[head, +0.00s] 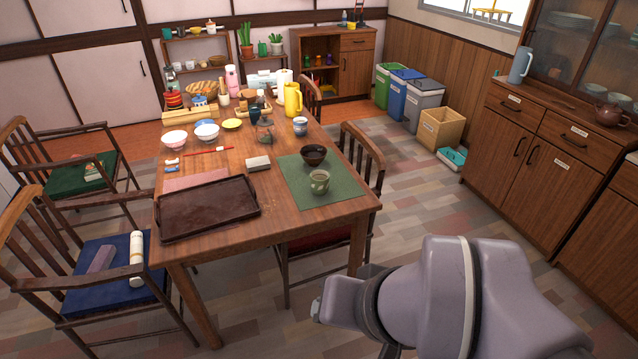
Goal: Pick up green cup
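A small green cup (319,182) stands upright on a green placemat (342,193) near the front right corner of the wooden table (285,223). A dark bowl (313,155) sits just behind it on the same mat. My arm shows large at the lower right, in front of the table and apart from the cup. The end of my arm points left and down. My gripper's fingers cannot be made out, so I cannot tell whether it is open or shut.
A dark brown tray (207,208) lies left of the mat, with a small box (258,163) behind it. Bowls, a yellow pitcher (292,100) and other items crowd the far half. A chair (362,160) stands at the table's right side.

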